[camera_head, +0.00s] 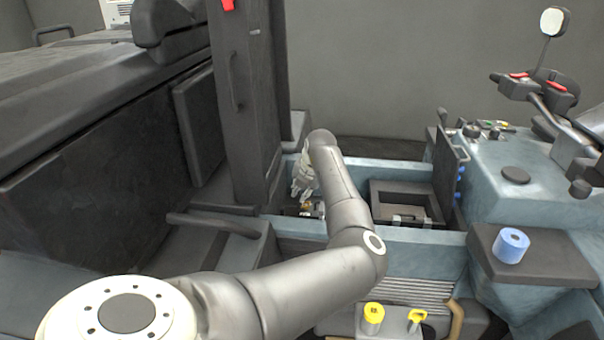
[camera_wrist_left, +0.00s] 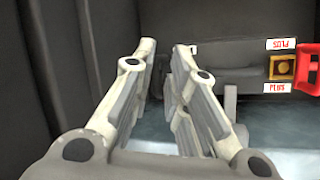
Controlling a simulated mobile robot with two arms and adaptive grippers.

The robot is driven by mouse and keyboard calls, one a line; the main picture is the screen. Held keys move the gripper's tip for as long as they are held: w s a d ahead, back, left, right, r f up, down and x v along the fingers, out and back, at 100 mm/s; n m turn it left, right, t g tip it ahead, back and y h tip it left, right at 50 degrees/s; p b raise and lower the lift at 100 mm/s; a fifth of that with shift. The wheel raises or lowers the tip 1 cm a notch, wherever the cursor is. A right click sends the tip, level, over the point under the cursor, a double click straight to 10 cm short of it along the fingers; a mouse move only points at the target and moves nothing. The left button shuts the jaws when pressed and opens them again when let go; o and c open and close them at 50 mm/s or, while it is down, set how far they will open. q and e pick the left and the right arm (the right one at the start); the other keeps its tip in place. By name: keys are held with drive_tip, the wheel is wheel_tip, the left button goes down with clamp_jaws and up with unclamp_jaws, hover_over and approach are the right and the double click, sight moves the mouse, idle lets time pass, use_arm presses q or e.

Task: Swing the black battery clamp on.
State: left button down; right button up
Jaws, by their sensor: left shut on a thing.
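My left gripper (camera_head: 303,192) reaches down into the bay beside the dark upright column. In the left wrist view its two fingers (camera_wrist_left: 167,46) are closed in on something dark between the tips, taken to be the black battery clamp. The clamp's outline hardly stands out from the dark battery (camera_wrist_left: 235,60) behind it. A white label, mostly hidden, shows just behind the right fingertip. To the right, a brass-coloured terminal (camera_wrist_left: 285,67) sits between two PLUS labels, with a red clamp (camera_wrist_left: 308,65) beside it. My right gripper is not in view.
The blue bay wall (camera_head: 420,245) runs in front of the gripper, and the dark column (camera_head: 245,110) stands close on its left. A black open box (camera_head: 408,187) lies to the right. A blue roll (camera_head: 511,245) and yellow caps (camera_head: 373,315) are nearer.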

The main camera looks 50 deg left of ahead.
use_arm(q)
drive_tip(key=shift+d+f, duration=0.3)
drive_tip(key=shift+f, duration=0.3)
drive_tip(key=c, duration=1.5)
unclamp_jaws()
drive_tip(key=shift+o, duration=0.2)
drive_tip(key=shift+r, duration=0.1)
drive_tip(key=shift+w, duration=0.1)
drive_tip(key=shift+d+r, duration=0.2)
drive_tip(key=shift+r, duration=0.35)
drive_tip(key=v, duration=1.1)
drive_tip(key=shift+d+f, duration=0.15)
